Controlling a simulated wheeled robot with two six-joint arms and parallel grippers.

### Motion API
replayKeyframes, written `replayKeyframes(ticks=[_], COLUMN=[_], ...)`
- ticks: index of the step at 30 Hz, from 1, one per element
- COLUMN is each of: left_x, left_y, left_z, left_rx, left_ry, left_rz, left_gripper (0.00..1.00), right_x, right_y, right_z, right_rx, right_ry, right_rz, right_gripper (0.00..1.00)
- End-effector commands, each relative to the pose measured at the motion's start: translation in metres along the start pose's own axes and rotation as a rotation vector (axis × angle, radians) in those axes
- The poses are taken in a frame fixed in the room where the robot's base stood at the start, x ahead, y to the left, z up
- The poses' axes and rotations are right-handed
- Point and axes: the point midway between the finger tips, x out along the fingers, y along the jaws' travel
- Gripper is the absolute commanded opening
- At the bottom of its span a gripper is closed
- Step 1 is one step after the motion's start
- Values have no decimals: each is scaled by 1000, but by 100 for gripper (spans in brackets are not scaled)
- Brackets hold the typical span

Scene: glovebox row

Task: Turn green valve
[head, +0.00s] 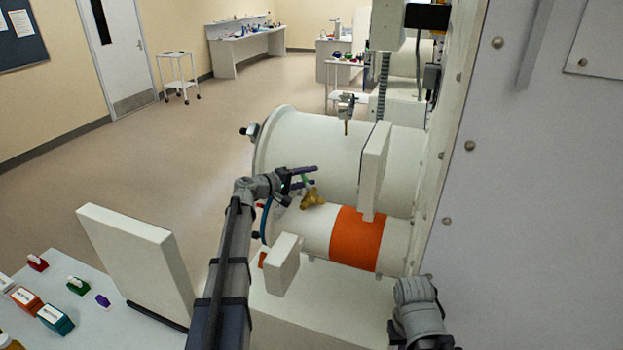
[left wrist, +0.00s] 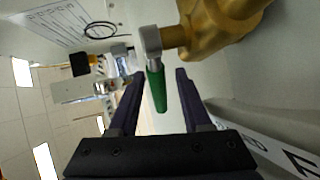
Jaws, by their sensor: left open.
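The green valve handle (left wrist: 157,90) is a short lever on a grey metal stem, joined to a brass valve body (left wrist: 215,25). In the head view the brass body (head: 312,198) sits on the lower white cylinder, and a bit of the green handle (head: 305,179) shows among my fingers. My left gripper (head: 315,175) is open at the valve. In the left wrist view its two dark fingers (left wrist: 160,74) stand on either side of the handle, with gaps showing on both sides. My right gripper is not in view; only part of that arm shows at the bottom.
The large white cylinder (head: 335,150) stands behind the valve, with an orange band (head: 357,238) on the lower cylinder. A white upright panel (head: 375,170) stands to the right. A table (head: 130,325) with small bottles is at lower left. Open floor lies at left.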

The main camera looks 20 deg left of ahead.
Motion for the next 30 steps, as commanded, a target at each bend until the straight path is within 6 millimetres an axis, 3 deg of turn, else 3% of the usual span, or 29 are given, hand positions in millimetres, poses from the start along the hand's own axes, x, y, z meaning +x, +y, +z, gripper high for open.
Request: replayKeyframes(ticks=[4,14,26,30], left_x=[11,12,12,12], left_y=[0,0,0,0], left_z=[0,0,0,0], left_rx=[0,0,1,1], left_ry=[0,0,0,0], left_rz=[0,0,0,0], left_gripper=[48,47,2,0], right_x=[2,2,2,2], right_y=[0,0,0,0], right_z=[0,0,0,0], right_rx=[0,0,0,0], right_ry=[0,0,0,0], right_rz=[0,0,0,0], right_gripper=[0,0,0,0])
